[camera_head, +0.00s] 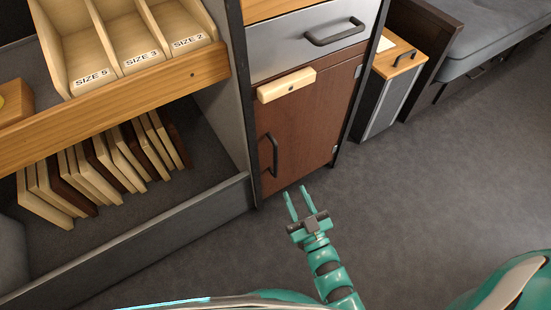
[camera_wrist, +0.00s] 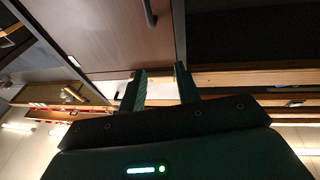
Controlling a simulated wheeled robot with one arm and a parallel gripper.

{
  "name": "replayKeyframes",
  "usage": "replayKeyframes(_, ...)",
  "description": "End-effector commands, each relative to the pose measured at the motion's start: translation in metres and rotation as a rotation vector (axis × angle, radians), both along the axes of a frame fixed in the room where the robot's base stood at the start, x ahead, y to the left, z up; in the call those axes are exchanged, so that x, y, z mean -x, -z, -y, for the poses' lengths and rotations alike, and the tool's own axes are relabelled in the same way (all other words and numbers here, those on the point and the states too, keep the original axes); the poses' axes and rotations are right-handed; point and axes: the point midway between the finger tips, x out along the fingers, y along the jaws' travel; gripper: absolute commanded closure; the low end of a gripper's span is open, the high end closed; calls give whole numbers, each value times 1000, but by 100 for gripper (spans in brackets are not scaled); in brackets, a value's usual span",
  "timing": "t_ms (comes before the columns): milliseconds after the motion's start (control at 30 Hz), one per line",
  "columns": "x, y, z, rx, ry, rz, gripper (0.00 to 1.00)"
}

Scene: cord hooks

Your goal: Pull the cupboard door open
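The cupboard door (camera_head: 310,128) is a dark reddish-brown panel and looks closed. Its black bar handle (camera_head: 269,155) stands upright near the left edge, and hinges show on the right edge. A pale wooden block (camera_head: 286,86) with a dark spot lies across the door's upper left. My gripper (camera_head: 297,191) is in front of and below the door's lower part, right of and below the handle, apart from it. In the wrist view the fingers of my gripper (camera_wrist: 160,68) are spread with nothing between them. The door (camera_wrist: 115,35) and part of the handle (camera_wrist: 150,12) show above them.
A grey drawer (camera_head: 310,45) with a black handle is above the door. Left is a shelf (camera_head: 115,105) with labelled bins, and upright boards (camera_head: 100,170) below it. A small cabinet (camera_head: 388,95) and grey sofa (camera_head: 490,45) stand right. The floor (camera_head: 440,175) at right is clear.

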Motion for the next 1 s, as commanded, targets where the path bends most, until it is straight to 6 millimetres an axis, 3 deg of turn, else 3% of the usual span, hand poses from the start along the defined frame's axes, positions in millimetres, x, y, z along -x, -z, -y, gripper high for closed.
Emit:
replayKeyframes(133,-7,40,2,54,18,-152,67)
replayKeyframes(300,-10,59,3,75,26,-222,67)
replayKeyframes(567,-33,60,-7,70,25,-220,67)
replayKeyframes(1000,-94,59,-35,68,24,-217,67)
